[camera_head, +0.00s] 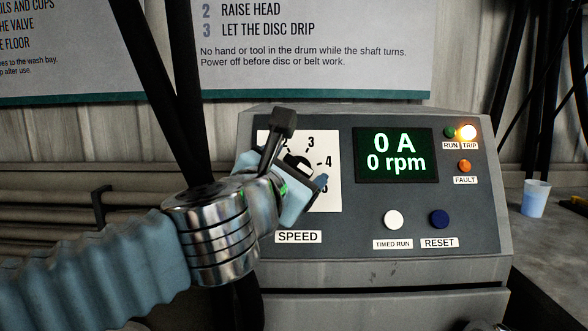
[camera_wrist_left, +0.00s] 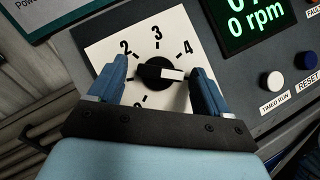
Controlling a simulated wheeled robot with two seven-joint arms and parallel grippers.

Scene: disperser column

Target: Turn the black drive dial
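The black drive dial (camera_wrist_left: 154,73) is a round knob with a white pointer bar on a white numbered plate (camera_wrist_left: 108,47). In the left wrist view the bar points right, below the 4 mark, toward my right-hand finger. My left gripper (camera_wrist_left: 160,76) is open, with one blue finger on each side of the dial. A gap shows between each finger and the knob in that view. In the head view the left gripper (camera_head: 306,178) covers most of the dial (camera_head: 300,160), and only its upper edge shows. My right gripper is not in view.
The grey control box has a screen (camera_head: 396,155) reading 0 A and 0 rpm. The TRIP lamp (camera_head: 467,132) glows. A white TIMED RUN button (camera_head: 393,219) and blue RESET button (camera_head: 439,218) sit right of the dial. A blue cup (camera_head: 535,198) stands on the right-hand surface.

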